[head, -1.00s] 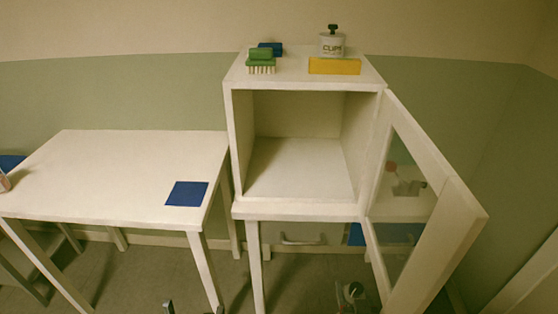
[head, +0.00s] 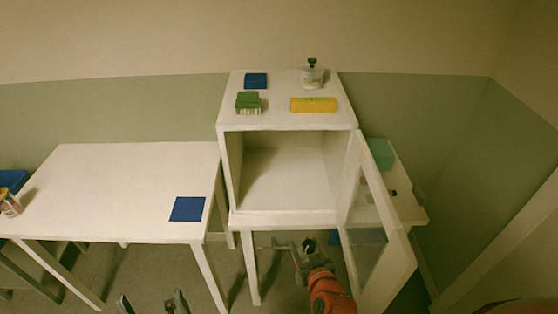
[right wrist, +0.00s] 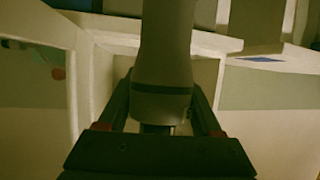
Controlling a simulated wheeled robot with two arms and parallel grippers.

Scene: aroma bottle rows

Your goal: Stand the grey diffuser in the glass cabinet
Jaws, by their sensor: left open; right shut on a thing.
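The glass cabinet (head: 228,170) stands on a white stand, its front open and the visible inside empty. Its glass door (head: 385,215) is swung open to the right. My right gripper (head: 298,252) is in front of and below the cabinet opening in the head view. In the right wrist view it is shut on the grey diffuser (right wrist: 163,60), a smooth grey body between the fingers; its far end is cut off by the frame. The diffuser is hard to make out in the head view. My left gripper (head: 152,304) is open and empty at the bottom edge, left of the cabinet.
A green brush (head: 248,101), blue box (head: 256,80), yellow block (head: 313,104) and clips jar (head: 312,77) sit on the cabinet top. A white table (head: 110,190) with a blue mat (head: 187,209) stands left. A teal box (head: 379,152) is behind the door.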

